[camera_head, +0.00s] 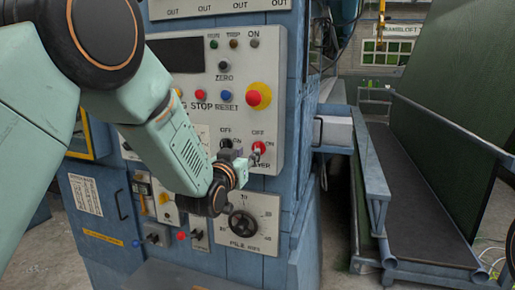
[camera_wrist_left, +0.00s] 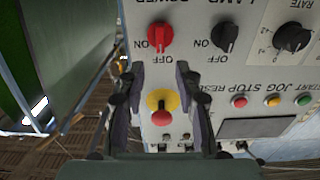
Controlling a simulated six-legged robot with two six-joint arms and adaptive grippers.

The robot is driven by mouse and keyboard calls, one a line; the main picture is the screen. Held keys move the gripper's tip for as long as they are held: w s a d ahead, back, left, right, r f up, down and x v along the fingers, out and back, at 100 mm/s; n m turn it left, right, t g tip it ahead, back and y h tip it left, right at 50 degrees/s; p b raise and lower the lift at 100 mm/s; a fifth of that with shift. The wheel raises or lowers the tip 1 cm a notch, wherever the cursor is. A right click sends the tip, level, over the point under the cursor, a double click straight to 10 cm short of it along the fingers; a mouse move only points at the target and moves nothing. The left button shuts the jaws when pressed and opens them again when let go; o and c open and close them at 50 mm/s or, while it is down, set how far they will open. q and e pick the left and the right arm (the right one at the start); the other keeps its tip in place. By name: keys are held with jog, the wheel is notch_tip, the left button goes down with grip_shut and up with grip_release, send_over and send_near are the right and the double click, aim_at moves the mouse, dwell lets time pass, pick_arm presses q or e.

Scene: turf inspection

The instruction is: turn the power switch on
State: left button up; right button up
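The power switch is a red rotary knob (camera_head: 259,147) on the light panel of the blue machine, with OFF printed above it. In the left wrist view, which is upside down, the red knob (camera_wrist_left: 160,36) lies just beyond the fingertips, roughly centred between them, its grip bar in line with OFF. My left gripper (camera_head: 243,158) is close to the knob at its lower left and hides part of the POWER label. In the left wrist view its two fingers (camera_wrist_left: 157,75) are spread, with nothing held. Contact with the knob is not visible.
The black lamp switch (camera_wrist_left: 226,36) is beside the power switch. A red emergency button on yellow (camera_head: 258,96) protrudes above it. A black dial (camera_head: 242,223) sits below. A railed ramp (camera_head: 420,180) stands at the right.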

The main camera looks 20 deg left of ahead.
aim_at(255, 146)
pick_arm(q)
jog(key=w, duration=0.3)
jog(key=w+p, duration=0.1)
jog(key=w, duration=0.2)
jog(key=shift+w+a+f, duration=0.15)
jog(key=shift+w+a, duration=0.05)
jog(key=shift+w, duration=0.15)
jog(key=shift+w+d+r, duration=0.2)
jog(key=shift+w+d, duration=0.05)
jog(key=shift+d, duration=0.15)
jog(key=shift+w+a+f, duration=0.15)
jog(key=shift+a, duration=0.1)
jog(key=c, duration=0.6)
grip_shut()
